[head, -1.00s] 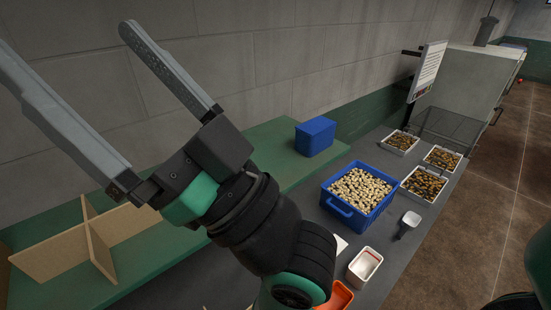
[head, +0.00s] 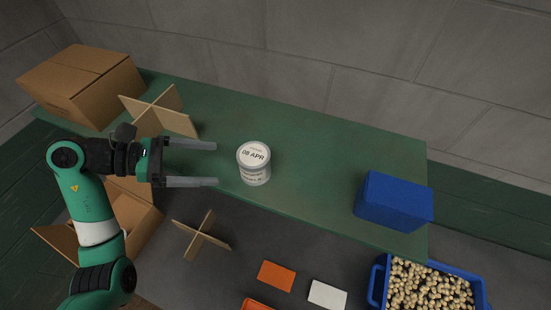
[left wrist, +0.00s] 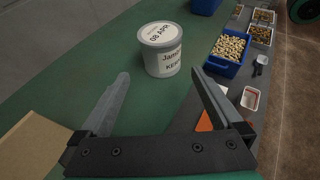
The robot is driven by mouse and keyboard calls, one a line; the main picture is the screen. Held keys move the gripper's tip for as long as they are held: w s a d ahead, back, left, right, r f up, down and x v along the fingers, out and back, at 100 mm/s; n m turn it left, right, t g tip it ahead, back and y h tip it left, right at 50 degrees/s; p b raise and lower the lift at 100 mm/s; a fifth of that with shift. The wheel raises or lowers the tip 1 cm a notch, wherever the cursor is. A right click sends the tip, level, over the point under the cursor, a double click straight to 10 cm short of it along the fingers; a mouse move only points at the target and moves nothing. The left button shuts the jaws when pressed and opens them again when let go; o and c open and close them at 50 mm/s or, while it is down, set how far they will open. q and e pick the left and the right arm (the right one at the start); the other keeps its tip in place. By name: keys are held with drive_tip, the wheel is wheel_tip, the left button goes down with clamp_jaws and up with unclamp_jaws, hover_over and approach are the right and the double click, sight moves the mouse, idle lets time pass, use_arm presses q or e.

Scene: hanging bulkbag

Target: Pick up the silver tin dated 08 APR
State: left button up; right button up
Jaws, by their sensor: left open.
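The silver tin (head: 254,170) stands upright on the green shelf, its lid label reading "08 APR". My left gripper (head: 217,164) is open and level, with its two fingers pointing right toward the tin and a small gap before it. In the left wrist view the tin (left wrist: 161,57) stands beyond the fingertips of my left gripper (left wrist: 160,82), roughly between their lines, with nothing between the fingers. My right gripper is not in view.
A blue box (head: 394,203) stands at the shelf's right end. Cardboard dividers (head: 160,112) and a carton (head: 82,85) are at the left. A blue crate of pale pieces (head: 432,288), an orange lid (head: 276,276) and a white lid (head: 327,294) lie on the lower grey surface.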

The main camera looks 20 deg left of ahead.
sight(248, 156)
use_arm(q)
drive_tip(key=p+x, duration=0.1)
drive_tip(key=x, duration=0.5)
drive_tip(key=shift+s+r, duration=0.1)
drive_tip(key=p+x, duration=0.1)
drive_tip(key=x, duration=0.4)
drive_tip(key=shift+d+r+p, duration=0.1)
drive_tip(key=shift+d+p, duration=0.2)
drive_tip(key=c, duration=1.3)
drive_tip(key=shift+r, duration=0.2)
drive_tip(key=shift+r, duration=0.25)
wheel_tip(248, 156, up, 3)
drive_tip(key=shift+s+a+f+b, duration=0.1)
drive_tip(key=shift+a+f+b, duration=0.05)
drive_tip(key=shift+b, duration=0.35)
drive_tip(key=s+a+r, duration=0.1)
drive_tip(key=s+r, duration=0.2)
drive_tip(key=s, duration=0.1)
drive_tip(key=s+a+r, duration=0.2)
drive_tip(key=s+r, duration=0.1)
drive_tip(key=s, duration=0.1)
drive_tip(key=s+a+r+b, duration=0.1)
drive_tip(key=s+a+r, duration=0.1)
drive_tip(key=s+r, duration=0.1)
drive_tip(key=shift+s+a+r, duration=0.1)
drive_tip(key=shift+s+r, duration=0.15)
drive_tip(key=shift+s, duration=0.65)
